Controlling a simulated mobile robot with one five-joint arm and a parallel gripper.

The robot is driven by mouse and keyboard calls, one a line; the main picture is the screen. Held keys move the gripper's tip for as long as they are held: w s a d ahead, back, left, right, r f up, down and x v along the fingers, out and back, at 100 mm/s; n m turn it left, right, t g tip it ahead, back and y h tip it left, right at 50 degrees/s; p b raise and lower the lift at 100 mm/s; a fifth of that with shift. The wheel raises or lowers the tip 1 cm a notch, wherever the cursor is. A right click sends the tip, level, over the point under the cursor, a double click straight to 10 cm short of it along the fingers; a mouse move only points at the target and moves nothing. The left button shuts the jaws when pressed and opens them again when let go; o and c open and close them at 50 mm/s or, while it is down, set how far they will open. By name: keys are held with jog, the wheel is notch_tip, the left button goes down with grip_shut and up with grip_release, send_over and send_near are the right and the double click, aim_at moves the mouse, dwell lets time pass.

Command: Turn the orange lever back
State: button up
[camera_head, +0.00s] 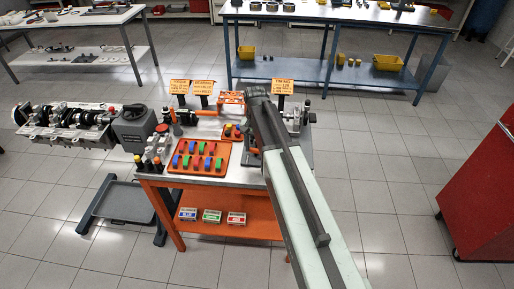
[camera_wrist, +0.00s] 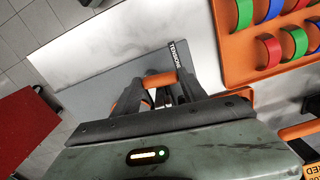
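An orange lever (camera_wrist: 160,80) shows in the wrist view, just beyond my gripper and beside a dark label reading something like "TENSIONER". A second orange piece (camera_wrist: 130,97) shows just left of the fingers; I cannot tell whether it is the same part. My gripper (camera_wrist: 167,92) points down at the lever, its dark fingers very close to it or touching it. In the head view a small orange piece (camera_head: 254,151) shows at the workbench's right side, and my arm hides the gripper.
The workbench (camera_head: 239,179) carries an orange tray (camera_head: 188,170) of coloured bearing shells left of my arm. Orange signs (camera_head: 283,86) stand at its back. An engine block (camera_head: 62,128) is at left. A red cabinet (camera_head: 485,195) stands at right, with open floor between.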

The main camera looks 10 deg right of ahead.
jog(key=shift+d, duration=0.3)
jog(key=shift+a, duration=0.15)
jog(key=shift+c, duration=0.2)
